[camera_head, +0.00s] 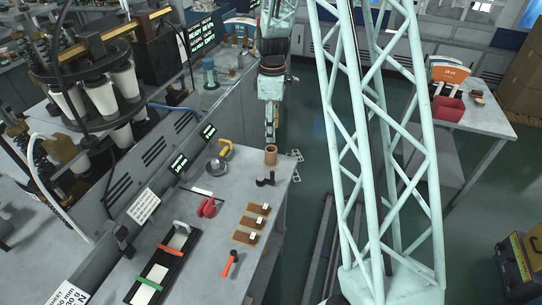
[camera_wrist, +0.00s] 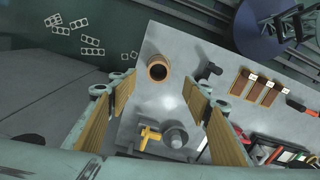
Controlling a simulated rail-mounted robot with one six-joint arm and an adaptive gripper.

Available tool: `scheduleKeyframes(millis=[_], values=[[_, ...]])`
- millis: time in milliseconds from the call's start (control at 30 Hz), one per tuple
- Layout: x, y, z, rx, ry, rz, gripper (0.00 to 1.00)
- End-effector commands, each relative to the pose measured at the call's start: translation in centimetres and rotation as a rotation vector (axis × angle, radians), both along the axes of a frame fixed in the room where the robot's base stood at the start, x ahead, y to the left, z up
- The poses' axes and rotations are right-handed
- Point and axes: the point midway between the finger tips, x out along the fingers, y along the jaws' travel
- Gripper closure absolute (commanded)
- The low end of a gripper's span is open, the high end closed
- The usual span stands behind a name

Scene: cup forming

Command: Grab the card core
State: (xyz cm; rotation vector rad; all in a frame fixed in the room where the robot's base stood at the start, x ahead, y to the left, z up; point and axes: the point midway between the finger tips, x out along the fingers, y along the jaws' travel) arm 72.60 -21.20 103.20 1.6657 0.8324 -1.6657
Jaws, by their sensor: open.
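The card core is a short brown hollow tube (camera_head: 271,156) standing upright near the far right corner of the grey bench (camera_head: 225,245). In the wrist view I look down into its dark open end (camera_wrist: 158,69). My gripper (camera_wrist: 158,80) is open, with one wood-toned finger pad on each side of the picture. The core appears in the gap between the fingertips, with nothing gripped. In the head view my gripper (camera_head: 271,138) hangs pointing down above the core. The remaining height between them is hard to tell.
A black bracket (camera_head: 265,181) lies close to the core. A yellow-handled tool (camera_head: 225,148) and grey round part (camera_head: 217,166) are nearby. Brown blocks (camera_head: 244,238), a red item (camera_head: 207,208) and an orange-handled tool (camera_head: 229,263) lie nearer. A machine wall borders the bench's left.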

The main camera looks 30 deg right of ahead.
Motion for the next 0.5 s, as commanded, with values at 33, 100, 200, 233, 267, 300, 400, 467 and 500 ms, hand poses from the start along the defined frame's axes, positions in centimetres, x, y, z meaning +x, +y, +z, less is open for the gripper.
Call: scheduleKeyframes(millis=[33,100,200,233,267,300,400,467,500], values=[[0.0,0.0,0.0,0.0,0.0,0.0,0.55],[0.0,0.0,-0.1,0.0,0.0,0.0,0.55],[0.0,0.0,-0.3,0.001,0.001,0.0,0.55],[0.0,0.0,-0.5,0.001,0.001,0.0,0.55],[0.0,0.0,-0.6,0.001,0.001,0.0,0.55],[0.0,0.0,-0.9,0.001,0.001,0.0,0.55],[0.0,0.0,-1.9,0.0,0.001,0.0,0.55],[-0.1,0.0,-2.5,0.001,0.003,0.0,0.55],[-0.1,0.0,-3.0,0.001,0.003,0.0,0.55]])
